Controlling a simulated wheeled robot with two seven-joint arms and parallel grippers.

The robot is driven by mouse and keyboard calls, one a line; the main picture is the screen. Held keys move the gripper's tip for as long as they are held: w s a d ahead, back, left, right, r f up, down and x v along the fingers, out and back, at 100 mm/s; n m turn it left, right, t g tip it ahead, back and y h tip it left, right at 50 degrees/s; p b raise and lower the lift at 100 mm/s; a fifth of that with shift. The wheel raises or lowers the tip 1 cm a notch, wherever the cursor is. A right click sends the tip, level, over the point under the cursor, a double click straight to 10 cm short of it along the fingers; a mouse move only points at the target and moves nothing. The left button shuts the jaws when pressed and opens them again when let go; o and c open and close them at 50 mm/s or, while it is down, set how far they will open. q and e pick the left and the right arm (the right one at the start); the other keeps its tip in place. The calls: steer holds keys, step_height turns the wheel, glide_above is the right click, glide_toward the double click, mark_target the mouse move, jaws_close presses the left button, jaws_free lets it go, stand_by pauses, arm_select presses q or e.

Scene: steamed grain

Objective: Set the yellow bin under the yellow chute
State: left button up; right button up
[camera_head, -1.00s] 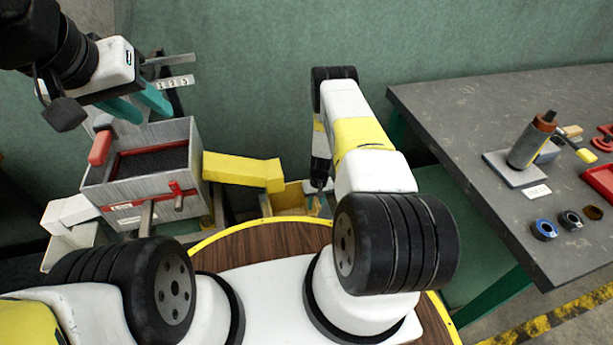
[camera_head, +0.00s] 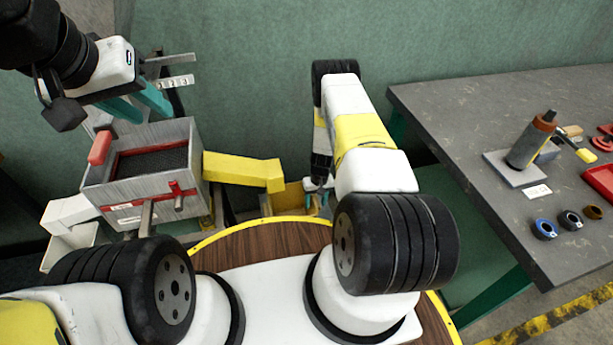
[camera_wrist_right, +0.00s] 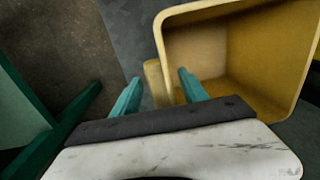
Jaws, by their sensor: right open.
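The yellow chute (camera_head: 242,171) slopes right from a grey machine box in the head view. The yellow bin (camera_head: 288,200) is low, just beyond the chute's lower end, partly hidden by my right arm and the round table. In the right wrist view the open-topped bin (camera_wrist_right: 215,50) fills the upper right. My right gripper (camera_head: 318,197) is open at the bin; in the wrist view (camera_wrist_right: 158,80) one teal finger overlaps the bin's inside and the other is outside, with a yellow piece of it between. Contact cannot be told. My left gripper (camera_head: 136,103) is above the machine, its fingers apart.
The grey machine box (camera_head: 150,200) has a red handle and knob. A white chute (camera_head: 70,212) is on its left. A round wooden top with a yellow rim (camera_head: 262,232) is in front. A grey workbench (camera_head: 450,130) with tools stands at right.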

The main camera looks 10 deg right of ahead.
steer(key=a+r+t+y, duration=0.1)
steer(key=a+r+t, duration=0.2)
steer(key=r, duration=4.4)
steer(key=s+a+r+t, duration=0.1)
steer(key=s+a+r, duration=0.2)
steer(key=s+r, duration=0.95)
steer(key=s+r+t, duration=0.2)
steer(key=s+r, duration=0.4)
steer(key=s, duration=0.7)
steer(key=shift+s+r, duration=0.15)
steer(key=shift+a, duration=0.1)
